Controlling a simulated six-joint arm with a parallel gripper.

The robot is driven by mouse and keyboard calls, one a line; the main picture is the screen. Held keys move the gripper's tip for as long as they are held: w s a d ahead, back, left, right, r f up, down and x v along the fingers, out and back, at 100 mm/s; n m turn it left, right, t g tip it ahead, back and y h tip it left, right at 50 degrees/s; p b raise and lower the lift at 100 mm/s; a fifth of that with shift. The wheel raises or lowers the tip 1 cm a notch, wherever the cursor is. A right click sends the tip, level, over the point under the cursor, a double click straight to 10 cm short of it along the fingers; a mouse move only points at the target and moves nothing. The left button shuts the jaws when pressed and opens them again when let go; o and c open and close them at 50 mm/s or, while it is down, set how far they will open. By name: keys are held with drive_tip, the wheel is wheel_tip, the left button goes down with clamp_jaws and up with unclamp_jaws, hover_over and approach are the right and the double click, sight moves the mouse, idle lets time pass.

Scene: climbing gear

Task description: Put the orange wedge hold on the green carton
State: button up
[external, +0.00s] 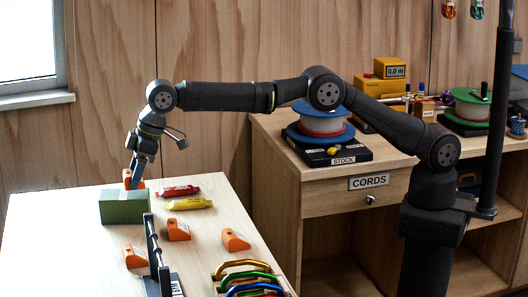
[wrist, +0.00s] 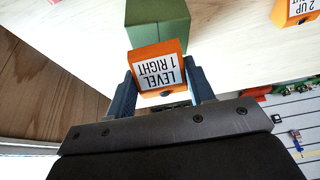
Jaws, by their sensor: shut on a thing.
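My gripper (external: 135,172) is shut on an orange wedge hold (external: 127,180), seen at the far end of the green carton (external: 124,209) in the external view. In the wrist view, my gripper (wrist: 162,84) has a finger on each side of the hold (wrist: 158,54), whose white label reads "LEVEL 1 RIGHT" upside down. The green carton (wrist: 157,22) shows just beyond the hold there, partly covered by it. The carton's visible top is bare. I cannot tell whether the hold touches the carton.
Other orange holds (external: 178,229) (external: 235,240) (external: 135,256) stand on the table. A red tube (external: 178,191) and a yellow tube (external: 190,204) lie right of the carton. A dark rack (external: 155,250) and coloured carabiners (external: 245,280) are at the front. The table's left part is clear.

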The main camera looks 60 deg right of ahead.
drive_tip(key=shift+f, duration=0.8)
drive_tip(key=shift+f, duration=0.2)
drive_tip(key=o, duration=1)
drive_tip(key=shift+c, duration=0.2)
drive_tip(key=shift+r, duration=0.25)
drive_tip(key=v, duration=1.2)
drive_tip(key=shift+f, duration=0.2)
